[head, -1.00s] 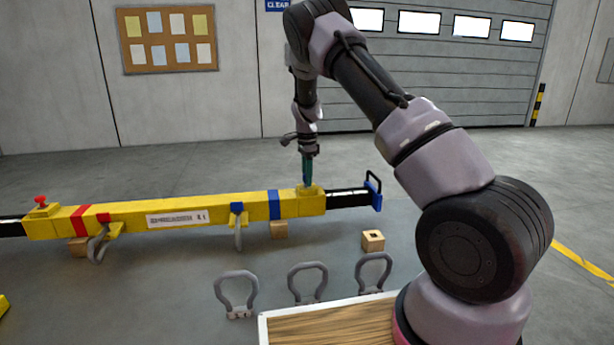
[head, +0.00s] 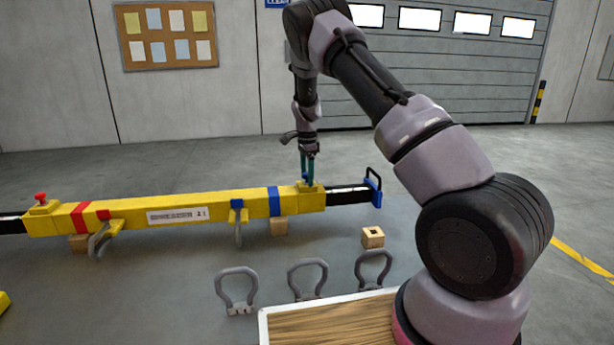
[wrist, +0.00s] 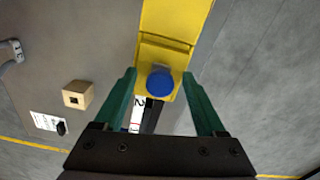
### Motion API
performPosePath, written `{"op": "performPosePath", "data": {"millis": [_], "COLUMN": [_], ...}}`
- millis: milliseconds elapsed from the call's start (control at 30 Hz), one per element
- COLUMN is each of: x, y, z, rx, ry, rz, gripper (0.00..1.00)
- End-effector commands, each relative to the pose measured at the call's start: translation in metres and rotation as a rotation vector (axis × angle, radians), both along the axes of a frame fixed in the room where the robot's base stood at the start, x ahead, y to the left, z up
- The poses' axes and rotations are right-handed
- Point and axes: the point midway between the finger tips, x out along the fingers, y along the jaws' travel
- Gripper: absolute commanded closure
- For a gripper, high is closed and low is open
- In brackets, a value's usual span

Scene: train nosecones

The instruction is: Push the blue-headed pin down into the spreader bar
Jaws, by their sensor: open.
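The yellow spreader bar (head: 220,208) lies across the floor on wooden blocks. The blue-headed pin (wrist: 160,80) stands at the bar's right end, on the raised yellow collar. In the wrist view its round blue head lies between my two green fingers, with gaps at both sides. My gripper (head: 308,182) points straight down over that collar in the head view, its fingers open around the pin. It also shows in the wrist view (wrist: 160,76).
A red-headed pin (head: 41,197) stands at the bar's left end. A black extension with a blue end plate (head: 374,192) sticks out to the right. A wooden block with a hole (head: 372,238) and several grey shackles (head: 237,290) stand in front. Floor behind the bar is clear.

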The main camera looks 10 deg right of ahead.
Motion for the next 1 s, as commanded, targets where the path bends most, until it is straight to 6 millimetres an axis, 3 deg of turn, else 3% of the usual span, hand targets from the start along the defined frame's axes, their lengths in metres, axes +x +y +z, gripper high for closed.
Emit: {"op": "performPosePath", "data": {"millis": [167,500,700,1000], "x": [0.000,0.001,0.001,0.001], "y": [0.000,0.001,0.000,0.000], "z": [0.007,0.072,0.100,0.108], "rx": [0.000,0.002,0.000,0.000], "ry": [-0.001,-0.004,-0.001,0.000], "rz": [0.000,0.001,0.001,0.000], "gripper": [0.27,0.27,0.27,0.27]}}
